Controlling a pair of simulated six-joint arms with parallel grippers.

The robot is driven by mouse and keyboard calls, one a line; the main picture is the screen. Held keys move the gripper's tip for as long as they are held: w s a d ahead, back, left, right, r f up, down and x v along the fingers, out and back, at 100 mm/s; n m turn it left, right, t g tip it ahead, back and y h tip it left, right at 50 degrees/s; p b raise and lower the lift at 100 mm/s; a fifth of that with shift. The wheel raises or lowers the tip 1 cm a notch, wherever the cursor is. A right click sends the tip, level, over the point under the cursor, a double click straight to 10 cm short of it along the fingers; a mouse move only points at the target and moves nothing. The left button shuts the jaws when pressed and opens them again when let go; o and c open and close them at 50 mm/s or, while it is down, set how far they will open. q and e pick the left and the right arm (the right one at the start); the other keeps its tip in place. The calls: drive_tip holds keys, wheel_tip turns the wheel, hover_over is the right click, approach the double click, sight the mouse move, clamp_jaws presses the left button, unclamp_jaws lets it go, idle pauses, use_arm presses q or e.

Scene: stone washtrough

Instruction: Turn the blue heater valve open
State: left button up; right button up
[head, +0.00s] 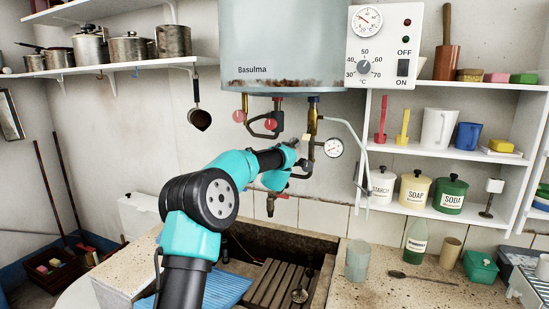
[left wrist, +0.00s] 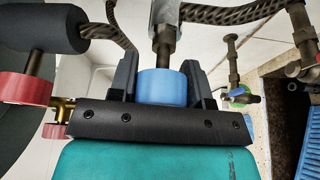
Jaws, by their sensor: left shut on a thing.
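The blue heater valve (left wrist: 162,86) is a round blue knob on a stem below a pale pipe, in the middle of the left wrist view. The two dark fingers of my left gripper (left wrist: 161,78) stand on either side of it and are shut on it. In the head view the left gripper (head: 301,150) is up at the pipes under the heater (head: 283,45), and the knob is hidden there. My right gripper is in neither view.
Red knobs (head: 239,115) (head: 270,124) hang from the pipes to the left, close to the left gripper. A pressure gauge (head: 333,148) is just right of it. The stone trough (head: 320,245) lies below; a cloudy cup (head: 357,260) stands on its right ledge.

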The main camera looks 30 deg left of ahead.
use_arm(q)
drive_tip(key=shift+f+n+g+h, duration=0.1)
drive_tip(key=shift+n+g+h, duration=0.3)
drive_tip(key=shift+n, duration=1.1)
drive_tip(key=o, duration=0.9)
drive_tip(key=shift+o, duration=0.2)
drive_tip(key=v, duration=1.7)
drive_tip(key=shift+d, duration=0.25)
